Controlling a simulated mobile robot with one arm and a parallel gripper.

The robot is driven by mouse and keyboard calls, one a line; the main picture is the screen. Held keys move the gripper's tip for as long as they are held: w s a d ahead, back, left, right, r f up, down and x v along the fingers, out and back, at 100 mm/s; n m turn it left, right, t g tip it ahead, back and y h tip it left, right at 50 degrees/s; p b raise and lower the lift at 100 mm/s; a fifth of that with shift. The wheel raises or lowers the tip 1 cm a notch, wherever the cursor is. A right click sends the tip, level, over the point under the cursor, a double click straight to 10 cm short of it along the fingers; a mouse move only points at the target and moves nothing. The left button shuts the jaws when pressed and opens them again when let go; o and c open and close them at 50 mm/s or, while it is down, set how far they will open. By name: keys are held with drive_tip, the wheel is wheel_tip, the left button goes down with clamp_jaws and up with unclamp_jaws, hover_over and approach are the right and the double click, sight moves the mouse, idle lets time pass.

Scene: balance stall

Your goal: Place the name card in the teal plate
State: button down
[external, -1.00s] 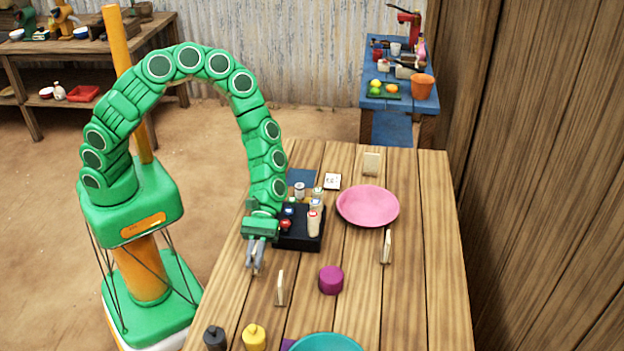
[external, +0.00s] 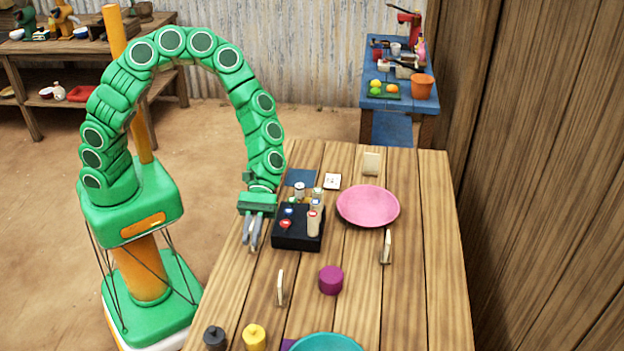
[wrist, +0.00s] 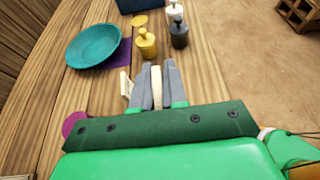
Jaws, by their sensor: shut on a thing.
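My gripper (external: 252,246) is over the left part of the wooden table, left of the black tray. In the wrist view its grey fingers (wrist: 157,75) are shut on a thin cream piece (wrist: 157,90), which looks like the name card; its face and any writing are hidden. The external view barely shows it between the fingers. The teal plate (external: 325,343) is at the table's near edge, cut off by the frame. In the wrist view the teal plate (wrist: 93,43) shows whole and looks empty, partly over a purple cloth (wrist: 120,52).
Similar cream cards stand on the table: one (external: 280,288) between my gripper and the plate, others (external: 386,247) (external: 371,163) farther off. A purple cylinder (external: 331,280), yellow weight (external: 254,337), dark weight (external: 215,338), pink plate (external: 366,206) and loaded black tray (external: 297,240) stand around.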

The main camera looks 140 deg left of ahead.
drive_tip(key=shift+r, duration=2.55)
drive_tip(key=w+a+f+m+g+y, duration=0.2)
drive_tip(key=w+a+f+m+g, duration=0.3)
drive_tip(key=a+f+g, duration=0.3)
drive_tip(key=w+a+r+m+g+y, duration=0.25)
drive_tip(key=w+m+y, duration=0.25)
drive_tip(key=w, duration=0.4)
drive_tip(key=w+d+r+m+t+y, duration=0.2)
drive_tip(key=w+d+r+m+y, duration=0.15)
drive_tip(key=w+d, duration=0.5)
drive_tip(key=w+d+r+m+t+y, duration=0.2)
drive_tip(key=w+d+m, duration=0.4)
drive_tip(key=w, duration=0.4)
drive_tip(key=shift+n, duration=0.75)
drive_tip(key=shift+d+f, duration=0.15)
drive_tip(key=shift+f, duration=4.1)
drive_tip(key=shift+d+f, duration=0.1)
drive_tip(key=shift+f, duration=4.1)
